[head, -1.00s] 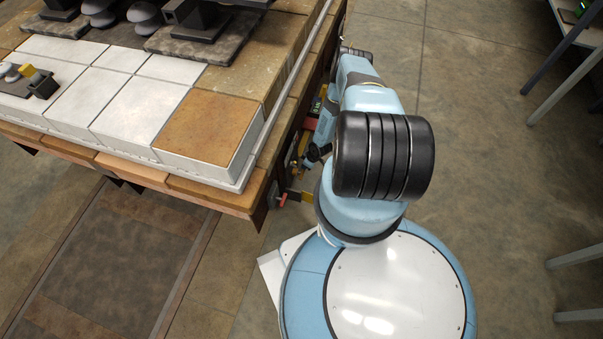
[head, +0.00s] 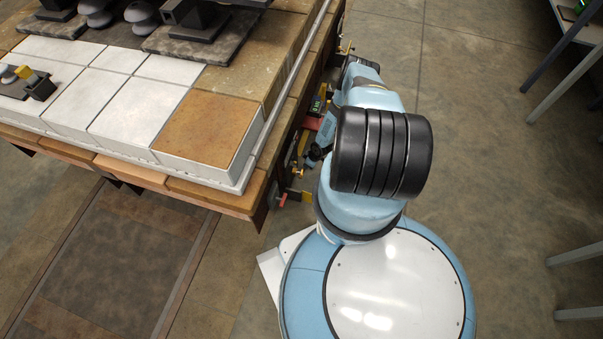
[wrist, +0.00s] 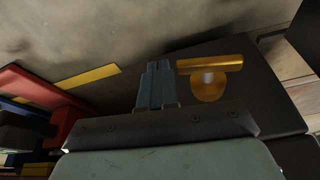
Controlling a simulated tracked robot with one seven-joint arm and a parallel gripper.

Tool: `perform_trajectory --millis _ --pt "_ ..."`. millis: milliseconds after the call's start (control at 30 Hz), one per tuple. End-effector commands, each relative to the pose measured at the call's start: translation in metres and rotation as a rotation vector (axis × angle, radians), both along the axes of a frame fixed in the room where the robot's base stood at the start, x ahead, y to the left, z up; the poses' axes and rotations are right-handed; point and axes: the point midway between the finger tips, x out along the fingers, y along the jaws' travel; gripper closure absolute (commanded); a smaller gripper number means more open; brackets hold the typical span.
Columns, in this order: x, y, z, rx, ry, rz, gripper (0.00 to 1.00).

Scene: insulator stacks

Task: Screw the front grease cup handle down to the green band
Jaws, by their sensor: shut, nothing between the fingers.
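In the wrist view a brass grease cup has a T-bar handle (wrist: 210,64) above a rounded brass body (wrist: 208,88), with a short pale stem between them. I see no green band on it. My gripper (wrist: 158,66) is shut and empty, with its fingertips just left of the handle's left end and apparently apart from it. In the head view my gripper is hidden behind my arm. Small brass fittings show along the cart's side there, one near the far end of my arm (head: 347,47) and one nearer (head: 301,173); I cannot tell which one the wrist view shows.
The kiln cart (head: 246,205) with pale blocks stands left of my arm. In the wrist view a red part (wrist: 45,90) and a yellow strip (wrist: 88,76) lie left of my gripper. A grey-legged table (head: 560,60) stands far right. Floor right of my arm is clear.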

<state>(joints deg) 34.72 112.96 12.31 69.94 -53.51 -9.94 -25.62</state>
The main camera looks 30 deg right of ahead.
Motion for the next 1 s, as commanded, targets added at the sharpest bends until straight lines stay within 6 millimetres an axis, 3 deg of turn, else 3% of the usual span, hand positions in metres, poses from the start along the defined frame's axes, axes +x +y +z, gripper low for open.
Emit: perform_trajectory --millis 600,1000 --pt "0.0 -0.003 0.002 -0.001 -0.001 -0.003 1.0" --pt "0.006 -0.01 0.04 0.0 0.0 -0.003 1.0"
